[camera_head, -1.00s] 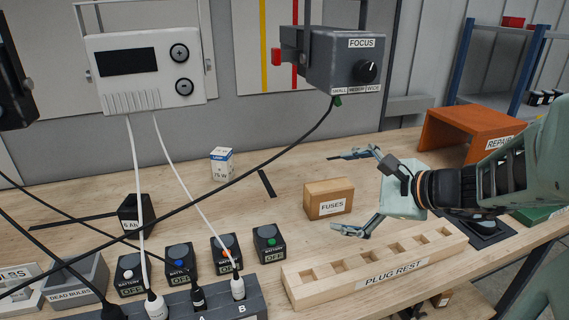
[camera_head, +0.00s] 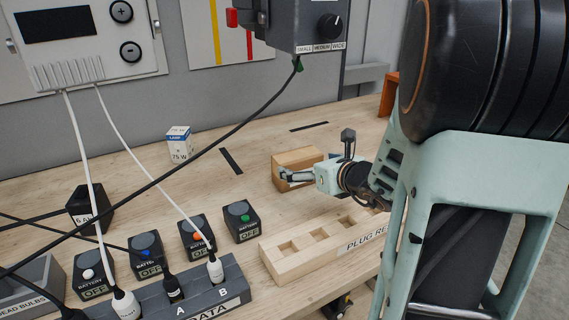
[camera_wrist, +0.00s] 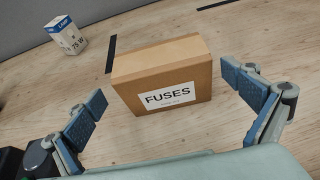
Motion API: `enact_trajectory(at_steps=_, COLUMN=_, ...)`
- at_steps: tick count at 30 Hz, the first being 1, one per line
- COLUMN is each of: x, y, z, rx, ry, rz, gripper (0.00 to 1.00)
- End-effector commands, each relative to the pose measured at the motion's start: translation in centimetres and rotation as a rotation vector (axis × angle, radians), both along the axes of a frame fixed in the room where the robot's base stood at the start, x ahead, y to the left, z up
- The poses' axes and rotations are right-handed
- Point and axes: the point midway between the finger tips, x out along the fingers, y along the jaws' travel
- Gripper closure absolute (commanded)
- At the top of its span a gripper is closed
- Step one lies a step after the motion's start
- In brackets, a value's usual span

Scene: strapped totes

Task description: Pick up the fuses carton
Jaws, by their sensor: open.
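The fuses carton (camera_head: 297,160) is a brown cardboard box standing on the wooden workbench, behind the plug rest. In the wrist view the carton (camera_wrist: 160,72) shows its white FUSES label facing my gripper. My gripper (camera_wrist: 168,103) is open, with one blue-padded finger to the left of the carton and one to the right. The right finger is close to the carton's right side; the left finger is farther off. In the head view my gripper (camera_head: 290,175) is at the carton's front and hides its label. I cannot tell whether a finger touches it.
The wooden plug rest (camera_head: 290,262) lies in front of the carton. Several black batteries (camera_head: 241,220) stand to the left. A lamp box (camera_head: 179,144) stands at the back left. A black cable (camera_head: 215,150) hangs across the view. The bench behind the carton is clear.

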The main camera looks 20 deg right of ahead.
Motion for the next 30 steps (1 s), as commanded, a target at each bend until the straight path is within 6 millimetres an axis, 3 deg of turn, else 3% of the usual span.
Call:
enact_trajectory(at_steps=15, x=4.9, y=0.6, z=-2.3, rx=-0.001, ry=0.001, rz=0.004, gripper=0.0)
enact_trajectory(at_steps=25, x=5.5, y=0.7, z=-2.4, rx=-0.002, ry=0.0, rz=0.002, gripper=0.0)
enact_trajectory(at_steps=30, x=5.5, y=0.7, z=-2.4, rx=-0.002, ry=0.0, rz=0.002, gripper=0.19)
